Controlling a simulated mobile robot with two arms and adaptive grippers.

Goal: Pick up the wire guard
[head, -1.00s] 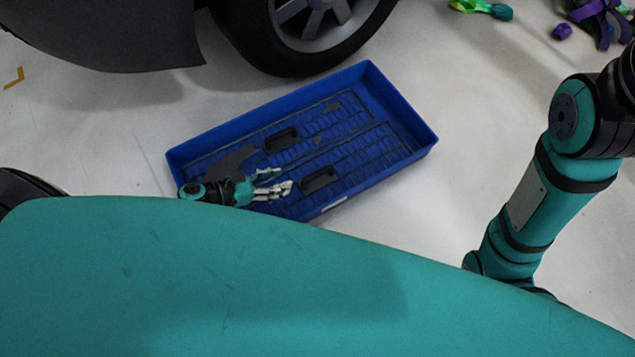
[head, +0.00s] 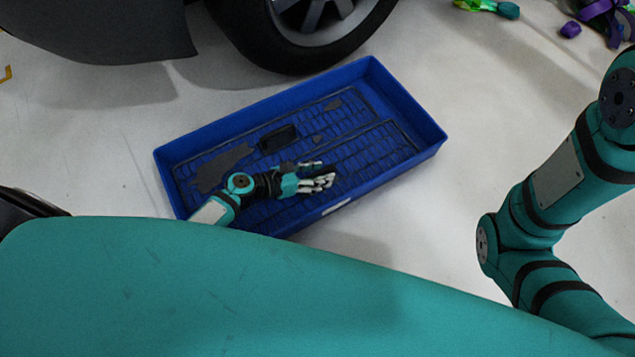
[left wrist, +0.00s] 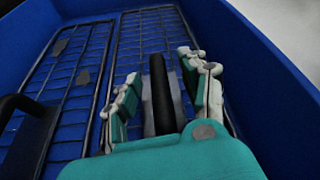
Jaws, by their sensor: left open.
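A wire guard (head: 375,150), a dark rectangular grid, lies along the near side of a blue tray (head: 406,104) on the floor. A second, similar wire guard (left wrist: 72,72) lies beside it; its black handle (head: 279,138) is clear in the head view. My left gripper (head: 322,173) is inside the tray, over the near guard, and hides that guard's handle in the head view. In the left wrist view, its two fingers (left wrist: 163,78) are apart, with the near guard's black handle (left wrist: 160,95) between them. Whether they touch it I cannot tell. My right gripper is out of view.
The tray walls rise around the guards. Dark grey patches (head: 222,168) lie on the far guard. A car wheel (head: 290,62) stands just behind the tray. Purple items (head: 571,29) lie at the top right. Pale floor right of the tray is clear.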

